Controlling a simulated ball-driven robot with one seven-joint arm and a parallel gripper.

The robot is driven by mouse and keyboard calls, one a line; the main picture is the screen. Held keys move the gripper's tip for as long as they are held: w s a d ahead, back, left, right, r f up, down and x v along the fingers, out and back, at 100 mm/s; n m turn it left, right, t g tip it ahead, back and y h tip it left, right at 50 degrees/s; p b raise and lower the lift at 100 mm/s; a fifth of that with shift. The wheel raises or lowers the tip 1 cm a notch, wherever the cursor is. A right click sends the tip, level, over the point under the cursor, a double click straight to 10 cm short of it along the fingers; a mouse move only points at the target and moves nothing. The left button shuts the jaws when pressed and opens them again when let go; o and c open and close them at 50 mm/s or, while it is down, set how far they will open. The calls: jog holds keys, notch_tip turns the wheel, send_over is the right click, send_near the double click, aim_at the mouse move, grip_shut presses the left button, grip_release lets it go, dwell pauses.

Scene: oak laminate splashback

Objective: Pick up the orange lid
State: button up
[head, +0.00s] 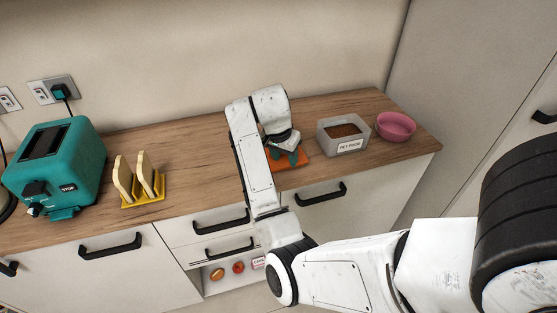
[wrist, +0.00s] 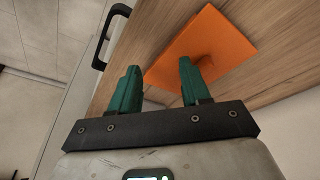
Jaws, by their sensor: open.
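The orange lid (head: 290,172) lies flat on the wooden counter, partly hidden behind my arm in the head view. In the wrist view the orange lid (wrist: 215,47) is a flat square with a small raised knob near its middle. My gripper (head: 286,158) is over the lid in the head view. In the wrist view my gripper (wrist: 160,78) has its two green fingers apart with nothing between them. The right finger overlaps the lid's near edge and the left finger shows beside it. I cannot tell the exact height of the fingertips above the lid.
A grey pet food box (head: 343,135) and a pink bowl (head: 396,126) stand right of the lid. A yellow toast rack (head: 143,187) and a teal toaster (head: 56,168) stand on the left. The counter (head: 200,160) between rack and arm is clear.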

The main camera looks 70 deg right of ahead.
aim_at(283, 164)
jog(key=w+d+r+m+y+b, duration=0.3)
jog(key=d+r+m, duration=0.4)
jog(key=m, duration=0.2)
jog(key=shift+t, duration=0.3)
notch_tip(283, 164, down, 5)
jog(key=shift+w+f+b, duration=0.1)
jog(key=shift+b, duration=0.5)
jog(key=shift+w+d+f, duration=0.1)
jog(key=shift+f, duration=1.25)
jog(key=shift+d+f, duration=0.1)
jog(key=shift+f, duration=1.25)
grip_shut()
